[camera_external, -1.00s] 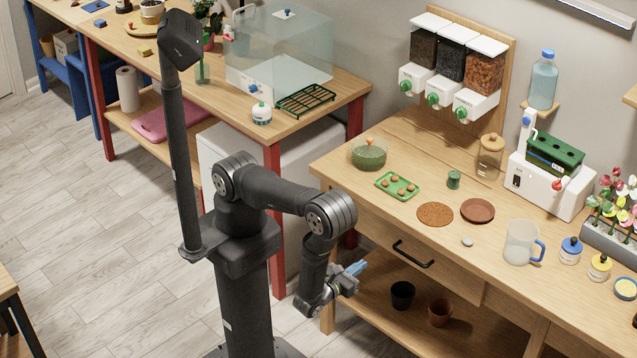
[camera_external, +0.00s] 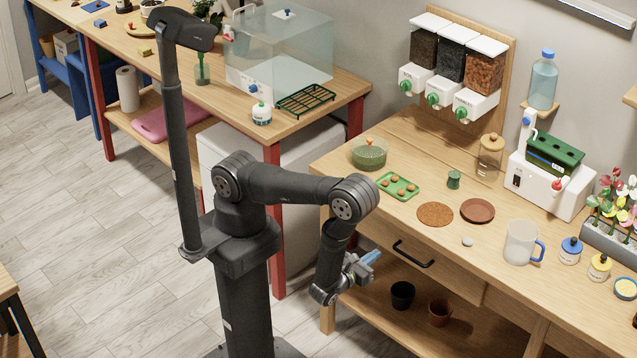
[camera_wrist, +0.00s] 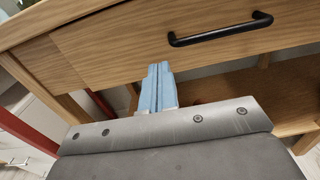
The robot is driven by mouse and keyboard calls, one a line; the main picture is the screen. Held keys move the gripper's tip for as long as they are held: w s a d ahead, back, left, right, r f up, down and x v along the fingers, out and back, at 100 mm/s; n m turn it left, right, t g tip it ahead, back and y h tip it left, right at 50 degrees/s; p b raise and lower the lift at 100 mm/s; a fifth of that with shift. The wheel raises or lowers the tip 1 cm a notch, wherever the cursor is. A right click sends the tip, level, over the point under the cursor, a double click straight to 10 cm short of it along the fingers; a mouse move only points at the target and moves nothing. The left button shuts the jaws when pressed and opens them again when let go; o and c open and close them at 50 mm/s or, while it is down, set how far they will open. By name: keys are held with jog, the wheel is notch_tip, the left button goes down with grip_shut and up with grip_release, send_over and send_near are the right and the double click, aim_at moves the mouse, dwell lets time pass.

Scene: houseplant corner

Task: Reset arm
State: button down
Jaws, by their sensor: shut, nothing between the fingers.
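My gripper (camera_external: 371,257) is in front of the wooden workbench, below the tabletop and to the left of the drawer's black handle. Its blue fingers are together with nothing between them. I cannot tell the exact gap between the fingertips and the bench.
The drawer's black handle (camera_external: 413,254) sticks out to the right of my gripper. Below it, two dark pots (camera_external: 402,294) and (camera_external: 439,312) stand on the lower shelf. A green tray (camera_external: 398,186) and a glass bowl (camera_external: 369,154) stand on the bench above. Open floor (camera_external: 120,270) lies to the left.

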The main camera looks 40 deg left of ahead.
aim_at(395, 240)
jog(key=shift+w, duration=3.7)
